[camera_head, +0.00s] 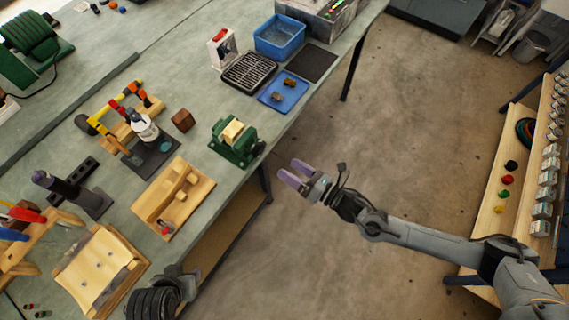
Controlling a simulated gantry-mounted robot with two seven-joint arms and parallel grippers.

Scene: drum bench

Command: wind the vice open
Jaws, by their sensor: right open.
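The green vice (233,145) stands near the bench's front edge. A pale wooden block (232,131) sits at the top of its jaws; I cannot tell how tightly it is held. A small dark part, perhaps the handle, is at the vice's right end, facing the edge. My right gripper (294,174) has purple fingertips, is open and appears empty. It is beyond the bench's front edge, to the right of and below the vice in the picture, apart from it.
A blue tray (294,101) with small brown pieces, a black rack (248,73) and a blue bin (279,36) stand up the bench. A brown block (183,121) and a wooden tray (157,215) lie left of the vice. Open floor (340,130) surrounds my right gripper.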

